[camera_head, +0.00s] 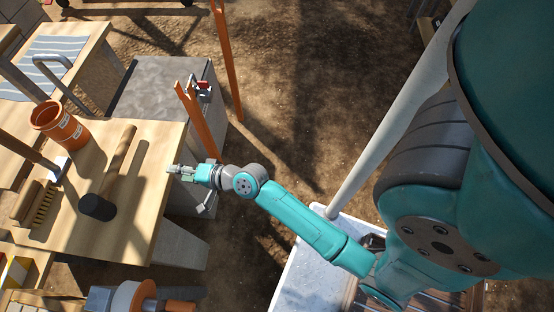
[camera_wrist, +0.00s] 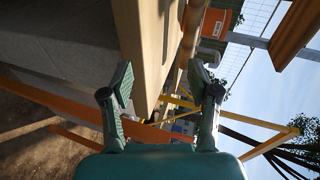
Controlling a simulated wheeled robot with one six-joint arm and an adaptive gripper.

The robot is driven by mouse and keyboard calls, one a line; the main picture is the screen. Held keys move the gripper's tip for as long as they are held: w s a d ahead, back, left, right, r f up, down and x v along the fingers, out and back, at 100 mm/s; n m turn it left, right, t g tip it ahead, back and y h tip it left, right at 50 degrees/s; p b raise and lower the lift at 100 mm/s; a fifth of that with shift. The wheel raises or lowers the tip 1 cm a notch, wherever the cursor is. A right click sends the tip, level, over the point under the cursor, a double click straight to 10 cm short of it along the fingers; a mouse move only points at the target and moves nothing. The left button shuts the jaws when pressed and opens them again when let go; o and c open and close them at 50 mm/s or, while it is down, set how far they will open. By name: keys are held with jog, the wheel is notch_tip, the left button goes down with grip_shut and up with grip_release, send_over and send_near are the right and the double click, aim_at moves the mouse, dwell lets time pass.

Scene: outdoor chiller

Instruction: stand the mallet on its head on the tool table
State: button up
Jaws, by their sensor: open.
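The mallet (camera_head: 117,163) has a light wooden handle and a dark head (camera_head: 97,207). It appears to lie on the wooden tool table (camera_head: 130,235), head toward the bottom of the head view. My gripper (camera_head: 173,169) is at the table's right edge, to the right of the mallet and apart from it. In the wrist view my gripper (camera_wrist: 161,84) is open, with nothing between its fingers. The table edge (camera_wrist: 147,50) lies beyond the fingers there. A brown rounded bar past that edge looks like the mallet's handle (camera_wrist: 190,38).
An orange post (camera_head: 200,122) rises close behind my gripper. A grey cabinet (camera_head: 150,85) stands beyond the table.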

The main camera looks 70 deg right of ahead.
jog(key=s+a+n+h, duration=0.1)
jog(key=s+n+h, duration=0.35)
jog(key=s, duration=1.65)
jog(key=s+a+r+n+y, duration=0.1)
jog(key=s+r+n, duration=0.9)
jog(key=s, duration=0.4)
jog(key=shift+a+r+y, duration=0.2)
jog(key=shift+a+y, duration=0.05)
jog(key=shift+y, duration=0.1)
